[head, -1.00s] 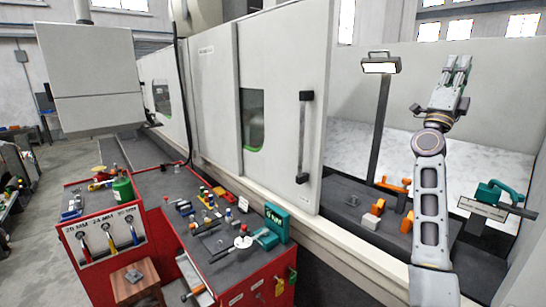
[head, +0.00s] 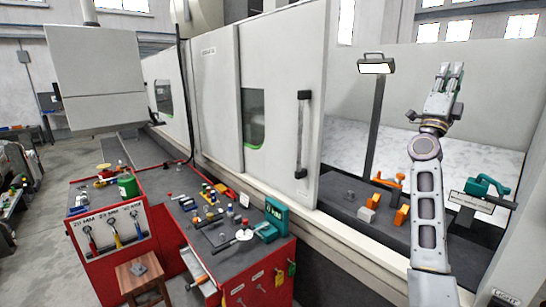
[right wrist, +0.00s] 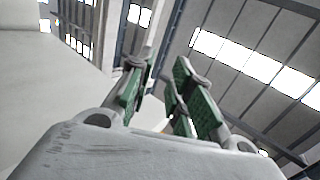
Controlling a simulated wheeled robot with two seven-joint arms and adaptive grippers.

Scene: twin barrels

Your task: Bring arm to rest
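My right arm stands raised at the right of the head view, in front of the machine's open bay. Its gripper (head: 449,75) points up, with nothing between the fingers. In the right wrist view the green-padded fingers (right wrist: 160,95) stand apart, with a gap between them, against the ceiling and windows. My left gripper does not show in the head view.
A red tool cart (head: 245,275) with several small tools stands at the lower left. A large white machine door (head: 285,100) stands in the middle. A lamp post (head: 373,125), orange blocks (head: 402,216) and a teal tool (head: 482,187) are in the bay.

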